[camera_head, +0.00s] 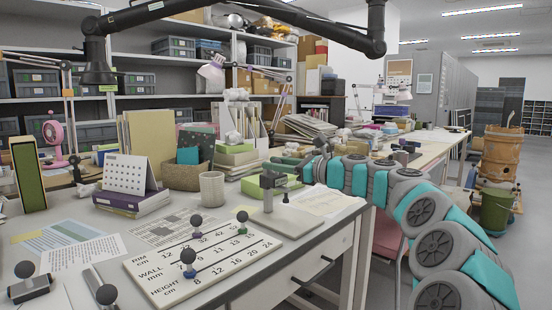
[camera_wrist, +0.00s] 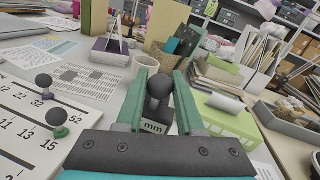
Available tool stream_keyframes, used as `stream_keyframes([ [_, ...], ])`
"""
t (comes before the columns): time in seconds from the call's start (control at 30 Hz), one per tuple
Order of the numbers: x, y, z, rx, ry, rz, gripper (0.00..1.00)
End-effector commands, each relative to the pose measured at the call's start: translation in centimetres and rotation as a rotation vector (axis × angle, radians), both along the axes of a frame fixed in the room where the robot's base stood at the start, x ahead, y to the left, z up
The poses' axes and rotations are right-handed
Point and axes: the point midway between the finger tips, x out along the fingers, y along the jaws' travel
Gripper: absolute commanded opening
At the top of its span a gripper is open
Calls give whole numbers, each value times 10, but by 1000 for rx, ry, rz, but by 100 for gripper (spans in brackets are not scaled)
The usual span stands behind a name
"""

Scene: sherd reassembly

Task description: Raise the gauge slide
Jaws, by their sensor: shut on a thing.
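The gauge (camera_head: 271,185) is a grey post with a block at its top, standing on a pale plate on the desk at the back right of the number board. In the wrist view, a dark round knob (camera_wrist: 159,87) sits above a dark block with an "mm" label (camera_wrist: 154,127), which I take as the gauge slide. My gripper (camera_wrist: 160,76) has its green fingers on either side of this knob and is shut on it. In the head view, my gripper (camera_head: 288,164) reaches in from the right at the gauge's top. The exact finger contact is partly hidden there.
A white number board (camera_head: 222,262) with rows RIM, WALL and HEIGHT and several ball-topped pegs lies in front. A beige mug (camera_head: 212,188), a woven basket (camera_head: 184,174) and a calendar (camera_head: 126,172) stand behind. Papers (camera_head: 82,252) cover the desk's left.

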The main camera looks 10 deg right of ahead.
Motion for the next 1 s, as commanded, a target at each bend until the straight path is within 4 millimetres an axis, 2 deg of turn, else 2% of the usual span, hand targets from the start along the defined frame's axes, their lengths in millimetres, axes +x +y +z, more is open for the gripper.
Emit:
stream_keyframes([
  [0.03,0,0,8,3,0,0,0],
  [0.5,0,1,3,-1,-2,0,0],
  [0.53,0,1,3,-1,-2,0,39],
  [0.77,0,1,3,0,-2,-1,65],
  [1.0,0,0,3,0,-2,-1,66],
])
